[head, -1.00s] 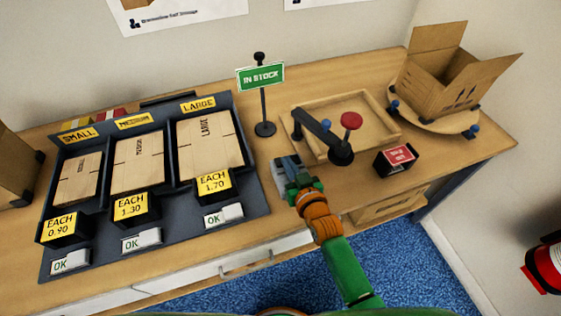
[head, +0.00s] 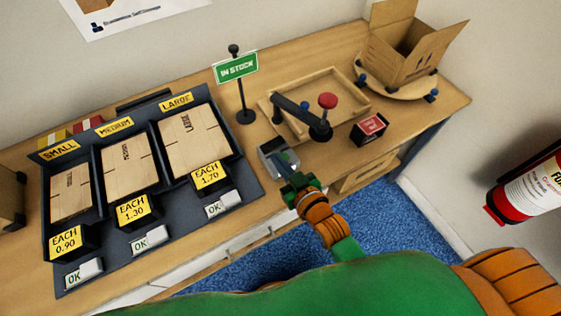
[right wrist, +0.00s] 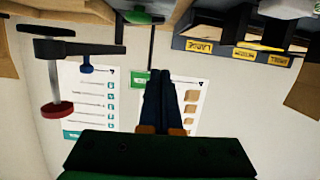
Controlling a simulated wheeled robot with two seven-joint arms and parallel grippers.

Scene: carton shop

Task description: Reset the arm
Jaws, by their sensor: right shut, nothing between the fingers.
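My right gripper (head: 287,172) is at the front edge of the workbench in the head view, just in front of a small grey device (head: 272,152). In the right wrist view its dark fingers (right wrist: 158,88) are together with nothing between them. The wrist picture is upside down. Whether the fingertips touch the grey device cannot be told. My left gripper is not in view.
A dark tray (head: 262,178) holds flat cartons at left. An IN STOCK sign (head: 237,68), a wooden tray (head: 355,98) with a red-knobbed lever (head: 327,101), a red-labelled box (head: 369,128) and an open carton (head: 405,50) stand beyond. A fire extinguisher (head: 530,190) is at right.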

